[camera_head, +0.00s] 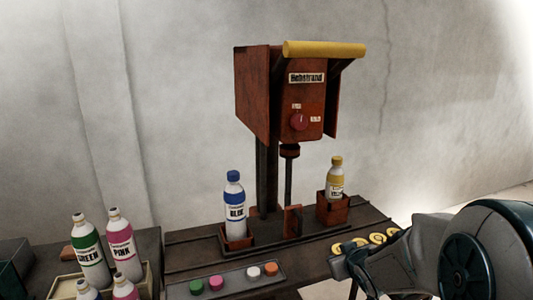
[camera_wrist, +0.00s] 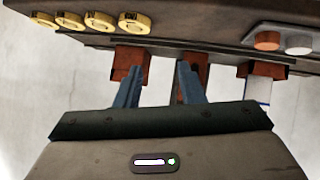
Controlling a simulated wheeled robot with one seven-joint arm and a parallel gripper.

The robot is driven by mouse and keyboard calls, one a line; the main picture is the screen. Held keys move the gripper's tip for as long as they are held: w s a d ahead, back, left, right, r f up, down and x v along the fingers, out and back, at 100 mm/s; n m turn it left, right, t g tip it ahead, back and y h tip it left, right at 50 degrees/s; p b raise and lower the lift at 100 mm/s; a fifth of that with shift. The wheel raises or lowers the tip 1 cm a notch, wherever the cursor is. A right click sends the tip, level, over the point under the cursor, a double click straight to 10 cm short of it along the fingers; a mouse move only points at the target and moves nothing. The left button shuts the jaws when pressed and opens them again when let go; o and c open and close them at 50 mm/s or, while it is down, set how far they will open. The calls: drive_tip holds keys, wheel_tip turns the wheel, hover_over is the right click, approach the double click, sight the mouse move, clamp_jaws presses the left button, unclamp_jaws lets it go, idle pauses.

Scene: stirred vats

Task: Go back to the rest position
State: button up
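My gripper (camera_wrist: 158,78) shows in the wrist view with its two blue-grey fingers apart and nothing between them. In the head view my gripper (camera_head: 342,266) is at the lower right, by the front right edge of the bench (camera_head: 330,245). The machine (camera_head: 285,95) stands on the bench, a rust-red box with a yellow bar on top and a red knob. A blue-capped bottle (camera_head: 235,205) stands upright in the left red holder. A yellow-capped bottle (camera_head: 336,180) stands upright in the right one.
A grey tray (camera_head: 232,284) holds green, pink, white and orange caps. Several gold rings (camera_head: 377,238) lie at the bench's right end, partly behind my arm. Green and pink bottles (camera_head: 92,255) stand in a crate (camera_head: 62,288) at the lower left. A concrete wall is behind.

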drive_tip(key=s+a+r+m+g+p, duration=0.2)
drive_tip(key=s+r+g+p, duration=0.1)
drive_tip(key=s, duration=0.8)
drive_tip(key=s+a+r+m+g+p, duration=0.1)
drive_tip(key=s+a+r+g+p, duration=0.2)
drive_tip(key=s, duration=0.9)
wheel_tip(320, 180, up, 4)
drive_tip(key=shift+s+a+m+g, duration=0.2)
drive_tip(key=shift+m+g, duration=0.2)
drive_tip(key=shift+g, duration=0.7)
